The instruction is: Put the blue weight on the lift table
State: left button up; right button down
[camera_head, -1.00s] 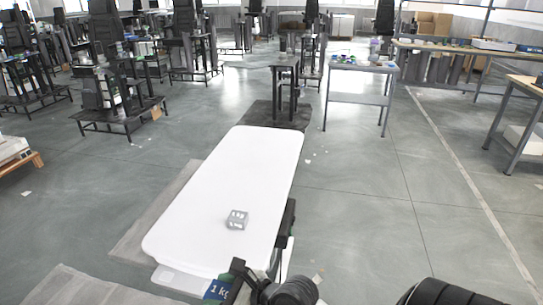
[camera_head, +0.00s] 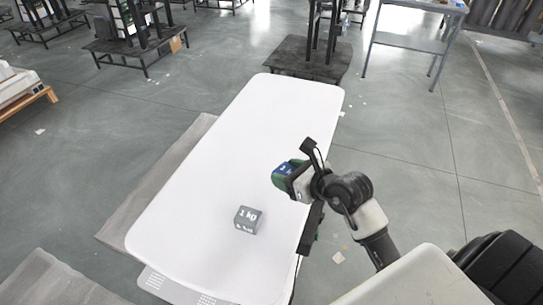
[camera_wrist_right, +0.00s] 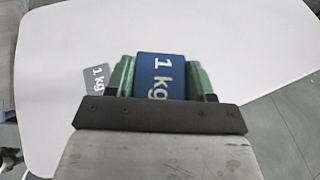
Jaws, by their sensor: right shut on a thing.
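The blue weight (camera_wrist_right: 160,76), marked "1 kg", sits between the green fingers of my right gripper (camera_wrist_right: 161,80) in the right wrist view. In the head view my right gripper (camera_head: 284,176) holds the blue weight (camera_head: 283,168) over the right part of the white lift table (camera_head: 215,170). The table top also fills much of the right wrist view (camera_wrist_right: 255,50). I cannot tell how far the weight is above the top. My left gripper is not in view.
A grey weight (camera_head: 248,220) marked "1 kg" stands on the table's near half; it also shows in the right wrist view (camera_wrist_right: 96,79). The far half of the top is clear. A grey side table (camera_head: 412,42) stands beyond, at the back right.

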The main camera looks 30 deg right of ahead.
jog(key=w+f, duration=0.2)
jog(key=w, duration=0.1)
jog(key=w+f, duration=0.1)
jog(key=w, duration=0.2)
jog(key=w+d+f, duration=0.1)
jog(key=w+f, duration=0.1)
jog(key=w, duration=0.2)
jog(key=shift+f, duration=0.3)
jog(key=shift+w+f, duration=0.3)
jog(key=shift+w, duration=0.2)
jog(key=shift+d+f+b, duration=0.1)
jog(key=shift+f+b, duration=0.35)
jog(key=shift+f, duration=1.55)
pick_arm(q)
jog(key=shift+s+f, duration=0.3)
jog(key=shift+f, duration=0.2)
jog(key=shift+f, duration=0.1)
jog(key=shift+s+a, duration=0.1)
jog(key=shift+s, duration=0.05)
pick_arm(e)
jog(key=shift+c, duration=2)
grip_release()
jog(key=shift+s+f, duration=0.1)
jog(key=shift+f, duration=0.1)
jog(key=shift+r, duration=0.1)
